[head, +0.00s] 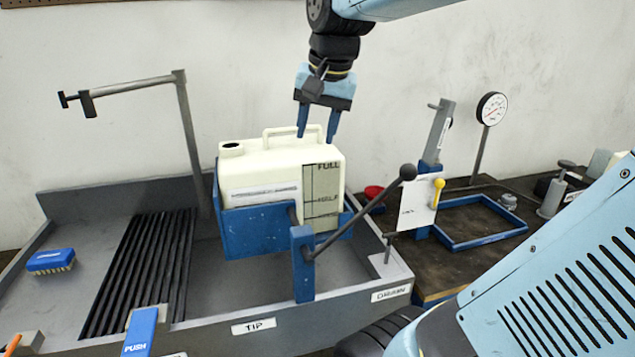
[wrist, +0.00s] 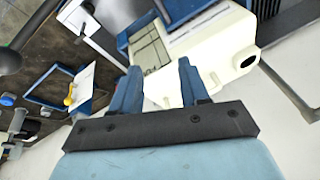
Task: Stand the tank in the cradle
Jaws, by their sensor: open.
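The cream tank (head: 270,167) stands upright in the blue cradle (head: 262,232) in the grey basin. It has a handle on top, an open filler neck at the left and a level strip marked FULL and HALF. My gripper (head: 318,137) points down at the tank's top right, with its blue fingers apart. In the wrist view the tank (wrist: 205,55) lies beyond the open fingers (wrist: 157,80), and nothing is held between them. I cannot tell whether a finger touches the tank. The cradle's far side is hidden by the tank.
A grey post with an arm (head: 188,135) stands behind at the left. A blue brush (head: 50,261) lies at the basin's left. A blue frame (head: 482,222) and a dial gauge (head: 491,109) are on the right bench.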

